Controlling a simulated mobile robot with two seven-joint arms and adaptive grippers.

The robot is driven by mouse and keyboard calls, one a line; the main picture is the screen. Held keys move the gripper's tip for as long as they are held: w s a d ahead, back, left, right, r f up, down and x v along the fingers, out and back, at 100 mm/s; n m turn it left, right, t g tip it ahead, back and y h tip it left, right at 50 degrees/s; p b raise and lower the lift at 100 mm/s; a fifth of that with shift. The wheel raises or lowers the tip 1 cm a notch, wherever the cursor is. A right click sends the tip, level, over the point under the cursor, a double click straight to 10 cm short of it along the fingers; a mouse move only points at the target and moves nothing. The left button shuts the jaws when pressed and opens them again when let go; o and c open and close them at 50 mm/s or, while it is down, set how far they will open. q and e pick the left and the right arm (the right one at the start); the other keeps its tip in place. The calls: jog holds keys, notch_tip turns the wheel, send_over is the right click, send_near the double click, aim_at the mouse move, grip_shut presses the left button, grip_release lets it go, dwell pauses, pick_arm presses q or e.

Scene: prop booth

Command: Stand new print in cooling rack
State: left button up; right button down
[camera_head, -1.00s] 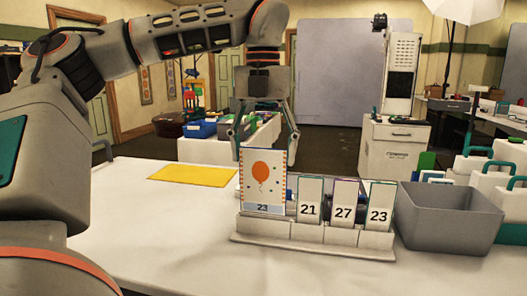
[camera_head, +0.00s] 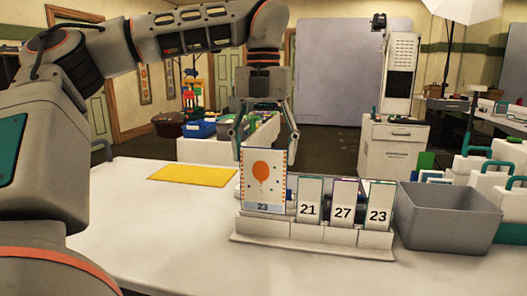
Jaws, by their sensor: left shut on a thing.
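The print (camera_head: 264,170), a white card with an orange balloon and a small 23 on its lower edge, is upright at the left end of the white cooling rack (camera_head: 310,250). Its lower edge is at the rack's front left part; I cannot tell whether it rests fully in the slot. My left gripper (camera_head: 265,140) reaches down from above and behind, its fingers spread to the card's two sides and shut on it; the fingertips are partly hidden by the card. Cards numbered 21 (camera_head: 309,195), 27 (camera_head: 343,195) and 23 (camera_head: 379,200) stand to its right. My right gripper is not in view.
A grey bin (camera_head: 450,222) stands right of the rack. A yellow sheet (camera_head: 193,174) lies on the white table (camera_head: 150,230) to the left. Cases with teal handles (camera_head: 493,170) stand at the right. The table's front left is clear.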

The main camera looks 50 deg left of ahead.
aim_at(263, 175)
pick_arm(q)
jog(key=shift+f+b, duration=0.6)
jog(key=shift+f, duration=2.1)
jog(key=o, duration=0.8)
notch_tip(263, 175, up, 12)
jog(key=shift+r, duration=0.1)
dwell(0.4)
